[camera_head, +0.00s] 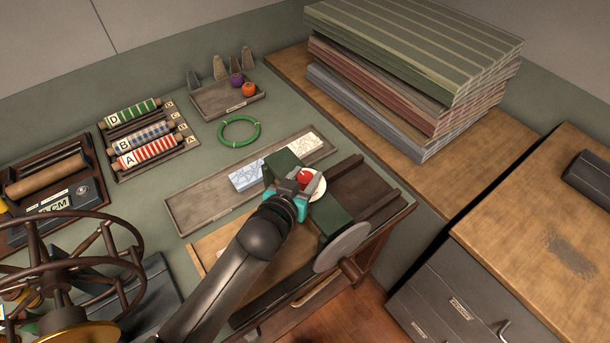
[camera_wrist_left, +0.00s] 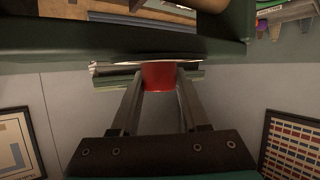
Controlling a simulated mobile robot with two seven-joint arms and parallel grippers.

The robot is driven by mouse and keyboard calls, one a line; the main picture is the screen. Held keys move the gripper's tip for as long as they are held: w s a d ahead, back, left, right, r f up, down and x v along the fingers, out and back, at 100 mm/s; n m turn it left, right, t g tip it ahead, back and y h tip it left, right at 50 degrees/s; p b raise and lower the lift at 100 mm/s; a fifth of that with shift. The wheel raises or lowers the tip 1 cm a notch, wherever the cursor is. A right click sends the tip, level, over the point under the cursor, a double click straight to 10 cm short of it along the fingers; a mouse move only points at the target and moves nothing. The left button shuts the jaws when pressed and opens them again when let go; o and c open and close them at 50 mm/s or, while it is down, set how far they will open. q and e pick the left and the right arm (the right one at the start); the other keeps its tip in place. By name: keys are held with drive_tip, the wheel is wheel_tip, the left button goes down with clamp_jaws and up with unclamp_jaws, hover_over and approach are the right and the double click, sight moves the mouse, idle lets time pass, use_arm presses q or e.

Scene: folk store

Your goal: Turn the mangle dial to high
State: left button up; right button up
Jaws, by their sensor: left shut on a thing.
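The mangle dial is a red knob (camera_head: 304,176) on a round pale plate (camera_head: 318,187), on the dark green mangle (camera_head: 333,214). My left gripper (camera_head: 297,182) is at the dial, its fingers shut on the red knob. In the left wrist view the red knob (camera_wrist_left: 158,76) sits between the two fingertips of the left gripper (camera_wrist_left: 159,82). The gripper and arm cover part of the dial plate, and I cannot read its markings or the setting. My right gripper is not in view.
A grey disc (camera_head: 342,248) stands at the mangle's near side. A long tray (camera_head: 200,205) with patterned pieces lies behind the mangle. Striped rolls (camera_head: 150,151), a green ring (camera_head: 239,131) and a spoked wheel (camera_head: 70,265) are further left. Stacked cloth (camera_head: 410,60) stands at the back right.

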use_arm(q)
clamp_jaws()
